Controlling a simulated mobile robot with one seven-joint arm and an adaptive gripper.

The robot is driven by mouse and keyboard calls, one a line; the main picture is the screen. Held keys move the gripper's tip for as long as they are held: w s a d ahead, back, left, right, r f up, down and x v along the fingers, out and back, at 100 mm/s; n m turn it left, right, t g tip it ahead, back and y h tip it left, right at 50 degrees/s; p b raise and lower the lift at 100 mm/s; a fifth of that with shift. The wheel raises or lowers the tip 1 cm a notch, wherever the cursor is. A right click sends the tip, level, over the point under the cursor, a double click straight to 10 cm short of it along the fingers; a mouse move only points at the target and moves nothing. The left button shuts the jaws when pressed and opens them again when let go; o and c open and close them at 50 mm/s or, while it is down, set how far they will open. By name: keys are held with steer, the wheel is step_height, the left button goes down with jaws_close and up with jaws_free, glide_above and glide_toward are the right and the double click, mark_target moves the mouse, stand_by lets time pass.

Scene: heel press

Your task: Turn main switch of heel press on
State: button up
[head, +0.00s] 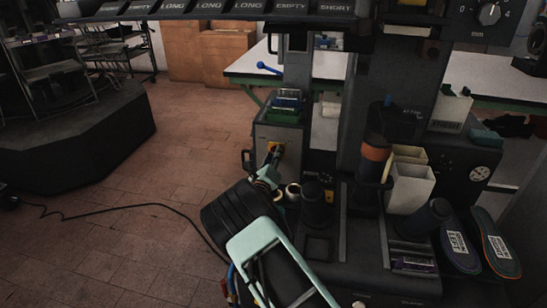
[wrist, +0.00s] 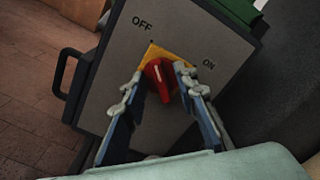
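The main switch is a red knob (wrist: 158,80) on a yellow plate (wrist: 155,53), set in the grey face of a switch box (wrist: 128,58) marked OFF and ON. The knob's white mark points up toward OFF in the wrist view. My gripper (wrist: 158,74) has one finger on each side of the knob, with the fingertips close to it. I cannot tell whether either finger touches it. In the head view my gripper (head: 271,168) is at the yellow switch plate (head: 276,150) on the box (head: 263,137), and hides part of the knob.
A black handle (wrist: 65,75) sticks out at the box's left side. The heel press (head: 330,120) stands right of the box, with white bins (head: 410,188) and insoles (head: 497,245). A cable (head: 120,207) lies on the open floor at the left.

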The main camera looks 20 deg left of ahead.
steer(key=shift+w, duration=0.2)
jaws_close()
steer(key=shift+m, duration=0.4)
steer(key=m+b, duration=0.4)
steer(key=m, duration=0.1)
steer(key=m+b, duration=0.5)
steer(key=m, duration=0.1)
steer(key=m+b, duration=0.5)
steer(key=m, duration=0.1)
steer(key=shift+d, duration=0.4)
stand_by(0.4)
